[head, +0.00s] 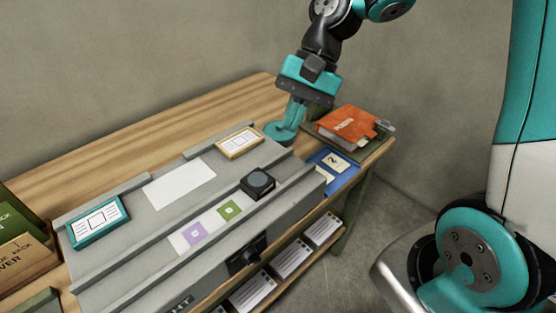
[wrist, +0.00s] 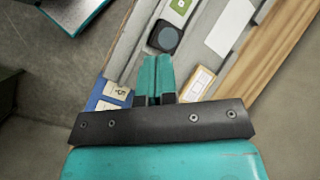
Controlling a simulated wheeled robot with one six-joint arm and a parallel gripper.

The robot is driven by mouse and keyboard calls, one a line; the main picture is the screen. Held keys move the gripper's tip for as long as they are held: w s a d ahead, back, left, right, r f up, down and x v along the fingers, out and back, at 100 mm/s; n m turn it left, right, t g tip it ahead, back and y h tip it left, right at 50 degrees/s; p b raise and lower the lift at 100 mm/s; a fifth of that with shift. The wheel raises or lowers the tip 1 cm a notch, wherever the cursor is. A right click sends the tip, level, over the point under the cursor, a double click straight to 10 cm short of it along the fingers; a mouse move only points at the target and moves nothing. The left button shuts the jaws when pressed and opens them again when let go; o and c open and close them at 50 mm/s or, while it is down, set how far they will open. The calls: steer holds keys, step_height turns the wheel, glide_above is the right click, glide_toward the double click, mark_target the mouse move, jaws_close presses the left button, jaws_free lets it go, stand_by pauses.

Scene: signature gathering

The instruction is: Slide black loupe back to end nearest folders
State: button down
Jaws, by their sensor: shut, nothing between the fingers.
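The black loupe (head: 258,182), a squat block with a round dark lens, sits in the front channel of the grey tray (head: 130,257), toward its right end. It also shows in the wrist view (wrist: 165,37), just beyond my fingertips. The folders are at the right end of the table: an orange one (head: 345,124) on a dark green one, with a blue one (head: 341,177) nearer the tray. My gripper (head: 284,134) is shut and empty, pointing down behind and right of the loupe, apart from it. In the wrist view its teal fingers (wrist: 155,60) are together.
A tan-framed card (head: 239,142) lies close to my gripper at the tray's back right. Green (head: 229,210) and purple (head: 194,233) squares lie left of the loupe. A teal-framed card (head: 97,220) is at the left end. The wooden table (head: 150,133) behind the tray is clear.

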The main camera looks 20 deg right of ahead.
mark_target(258, 185)
steer(key=w+d+f+m+y, duration=0.2)
steer(key=w+d+f+m, duration=0.4)
steer(key=d+m, duration=0.25)
steer(key=shift+m+g+y, duration=0.3)
steer(key=shift+m+g, duration=0.05)
steer(key=shift+g, duration=0.05)
steer(key=x, duration=0.6)
steer(key=d+f+p+x, duration=0.1)
steer(key=x, duration=0.3)
steer(key=shift+s, duration=0.15)
steer(key=shift+s+a+r, duration=0.1)
steer(key=shift+s+a, duration=0.1)
steer(key=shift+a, duration=0.35)
steer(key=shift+s+a+r, duration=0.1)
steer(key=shift+s+a, duration=0.05)
steer(key=shift+a, duration=0.4)
steer(key=shift+s+a+f+p, duration=0.2)
steer(key=shift+a+p, duration=0.15)
steer(key=shift+a, duration=0.25)
